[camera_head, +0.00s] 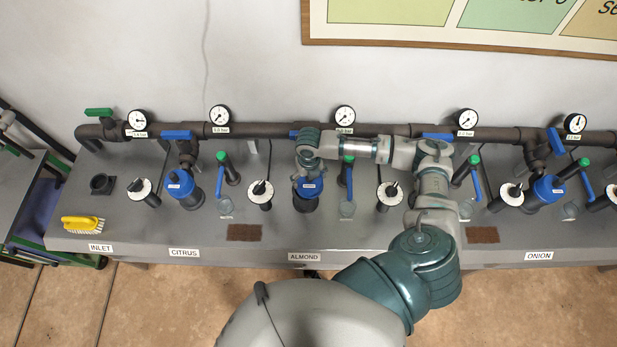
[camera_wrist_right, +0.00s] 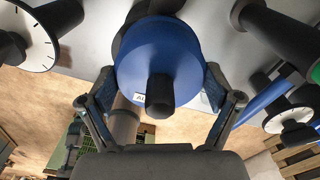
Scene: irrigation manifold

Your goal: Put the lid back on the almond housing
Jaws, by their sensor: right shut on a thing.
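My right gripper (camera_head: 308,178) is at the almond housing, behind the ALMOND label (camera_head: 304,257). It is shut on the blue lid (camera_head: 309,189), which also shows large in the right wrist view (camera_wrist_right: 158,55) with a finger at each side and a dark knob (camera_wrist_right: 160,97) towards the camera. The dark almond housing (camera_head: 305,205) shows just below the lid in the head view. I cannot tell whether the lid is seated or a little above it. My left gripper is not in view.
Blue-lidded housings stand at CITRUS (camera_head: 184,193) and ONION (camera_head: 546,192). Dial knobs (camera_head: 261,192) and green-topped valves with blue levers (camera_head: 348,172) flank the almond housing closely. A dark pipe (camera_head: 270,130) runs behind. A yellow brush (camera_head: 82,223) lies at the left.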

